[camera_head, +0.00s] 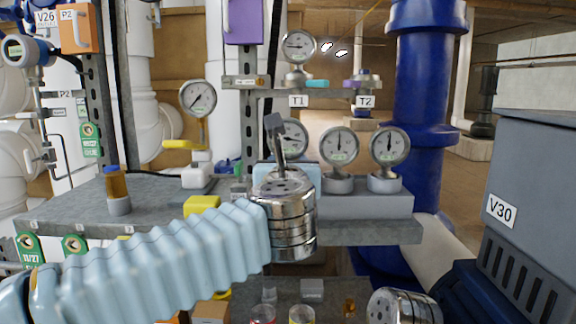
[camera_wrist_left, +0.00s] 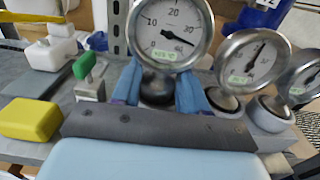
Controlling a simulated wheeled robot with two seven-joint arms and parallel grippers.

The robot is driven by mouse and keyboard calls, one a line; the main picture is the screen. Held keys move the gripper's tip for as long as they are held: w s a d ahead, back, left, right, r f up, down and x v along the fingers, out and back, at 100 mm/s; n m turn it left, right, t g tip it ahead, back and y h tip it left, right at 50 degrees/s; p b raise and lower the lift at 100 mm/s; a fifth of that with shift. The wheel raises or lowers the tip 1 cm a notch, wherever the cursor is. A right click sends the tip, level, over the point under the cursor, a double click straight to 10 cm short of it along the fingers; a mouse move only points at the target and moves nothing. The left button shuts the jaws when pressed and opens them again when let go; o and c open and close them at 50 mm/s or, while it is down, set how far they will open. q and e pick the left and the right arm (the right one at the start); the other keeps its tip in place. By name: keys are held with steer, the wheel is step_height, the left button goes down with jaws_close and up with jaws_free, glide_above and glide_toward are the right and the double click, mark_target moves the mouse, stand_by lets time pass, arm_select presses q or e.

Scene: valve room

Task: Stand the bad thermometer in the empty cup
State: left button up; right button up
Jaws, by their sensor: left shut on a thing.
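A round white dial thermometer (camera_wrist_left: 172,30) is between the blue fingers of my left gripper (camera_wrist_left: 158,88), which is shut on it. Its needle points to the lower right, near 40. In the head view this thermometer (camera_head: 293,136) is partly hidden behind my left wrist. It looks upright, in line with two other dial thermometers (camera_head: 340,146) (camera_head: 389,146), whose needles point up. Those two stand in grey cups on a grey block (camera_head: 368,205). My gripper hides the foot of the held one, so I cannot tell whether it sits in a cup. My right gripper's fingers are out of view.
Another dial (camera_head: 198,98) stands on the bench at left, above a yellow lever. A dial (camera_head: 299,45) is on the T1 mount; the T2 mount (camera_head: 362,80) has no dial. A yellow block (camera_wrist_left: 30,118) and an amber bottle (camera_head: 116,184) are on the left. The V30 cabinet (camera_head: 535,200) stands at right.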

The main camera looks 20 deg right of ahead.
arm_select(q)
steer(key=shift+f, duration=0.1)
steer(key=shift+f+b, duration=0.4)
steer(key=shift+b, duration=0.1)
stand_by(0.3)
steer(key=o, duration=1)
